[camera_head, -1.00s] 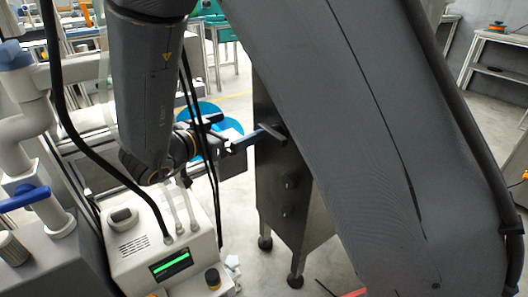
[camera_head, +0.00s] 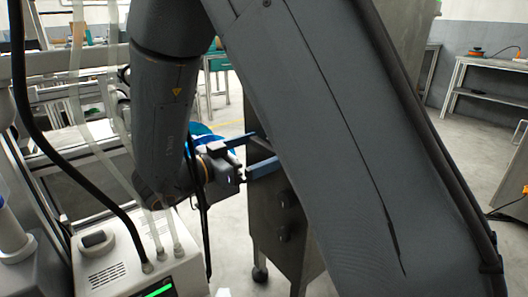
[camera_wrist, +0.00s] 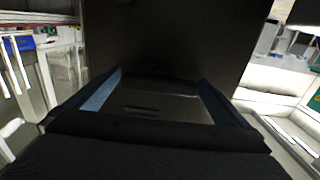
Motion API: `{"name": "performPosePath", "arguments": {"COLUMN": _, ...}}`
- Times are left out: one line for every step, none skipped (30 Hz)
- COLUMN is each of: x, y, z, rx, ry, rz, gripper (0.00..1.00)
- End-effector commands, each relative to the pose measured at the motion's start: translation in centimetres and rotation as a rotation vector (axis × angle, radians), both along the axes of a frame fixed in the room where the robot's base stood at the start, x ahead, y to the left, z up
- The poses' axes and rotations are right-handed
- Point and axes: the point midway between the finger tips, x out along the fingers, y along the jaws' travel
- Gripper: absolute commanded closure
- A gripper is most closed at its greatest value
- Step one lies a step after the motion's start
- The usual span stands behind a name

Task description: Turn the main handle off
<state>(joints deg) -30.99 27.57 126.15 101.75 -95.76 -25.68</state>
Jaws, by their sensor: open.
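A dark metal cabinet (camera_head: 275,220) stands on short feet beyond my arm. Its face carries dark knob-like fittings (camera_head: 286,198). My gripper (camera_head: 263,150) is open at the upper part of this face, one blue-grey finger above the other. No handle stands out clearly between the fingers, and my arm hides the cabinet's right side. In the wrist view, the fingers of my gripper (camera_wrist: 158,92) are spread on both sides of a dark surface (camera_wrist: 165,40) with a small slot-like mark. I cannot tell whether they touch anything.
A white box-shaped device (camera_head: 140,255) with tubes and a green display stands at lower left, below my wrist. A metal table (camera_head: 480,65) stands at far right. Open floor lies between.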

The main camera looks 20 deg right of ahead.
Motion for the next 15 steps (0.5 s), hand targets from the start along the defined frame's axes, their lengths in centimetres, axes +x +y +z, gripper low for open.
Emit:
{"name": "performPosePath", "arguments": {"x": 0.11, "y": -0.41, "z": -0.08, "rx": 0.000, "ry": 0.000, "rz": -0.001, "gripper": 0.00}}
{"name": "performPosePath", "arguments": {"x": 0.17, "y": -0.55, "z": -0.07, "rx": 0.000, "ry": 0.000, "rz": -0.001, "gripper": 0.00}}
{"name": "performPosePath", "arguments": {"x": 0.22, "y": -0.70, "z": -0.06, "rx": 0.000, "ry": 0.000, "rz": 0.000, "gripper": 0.00}}
{"name": "performPosePath", "arguments": {"x": 0.25, "y": -0.76, "z": -0.05, "rx": 0.000, "ry": 0.000, "rz": 0.000, "gripper": 0.00}}
{"name": "performPosePath", "arguments": {"x": 0.26, "y": -0.80, "z": -0.04, "rx": 0.000, "ry": 0.000, "rz": 0.001, "gripper": 0.00}}
{"name": "performPosePath", "arguments": {"x": 0.27, "y": -0.83, "z": -0.03, "rx": 0.000, "ry": 0.001, "rz": 0.001, "gripper": 0.00}}
{"name": "performPosePath", "arguments": {"x": 0.27, "y": -0.83, "z": -0.03, "rx": 0.000, "ry": 0.001, "rz": 0.001, "gripper": 0.00}}
{"name": "performPosePath", "arguments": {"x": 0.26, "y": -0.82, "z": -0.02, "rx": 0.000, "ry": 0.001, "rz": 0.002, "gripper": 0.00}}
{"name": "performPosePath", "arguments": {"x": 0.26, "y": -0.81, "z": -0.02, "rx": 0.000, "ry": 0.001, "rz": 0.002, "gripper": 0.00}}
{"name": "performPosePath", "arguments": {"x": 0.26, "y": -0.81, "z": -0.01, "rx": 0.000, "ry": 0.000, "rz": 0.002, "gripper": 0.00}}
{"name": "performPosePath", "arguments": {"x": 0.26, "y": -0.81, "z": -0.01, "rx": 0.000, "ry": 0.000, "rz": 0.002, "gripper": 0.00}}
{"name": "performPosePath", "arguments": {"x": 0.26, "y": -0.80, "z": -0.01, "rx": 0.000, "ry": 0.000, "rz": 0.002, "gripper": 0.03}}
{"name": "performPosePath", "arguments": {"x": 0.26, "y": -0.80, "z": -0.01, "rx": 0.000, "ry": 0.000, "rz": 0.002, "gripper": 0.08}}
{"name": "performPosePath", "arguments": {"x": 0.26, "y": -0.80, "z": -0.01, "rx": 0.000, "ry": 0.000, "rz": 0.002, "gripper": 0.14}}
{"name": "performPosePath", "arguments": {"x": 0.26, "y": -0.80, "z": -0.01, "rx": 0.000, "ry": 0.000, "rz": 0.001, "gripper": 0.20}}
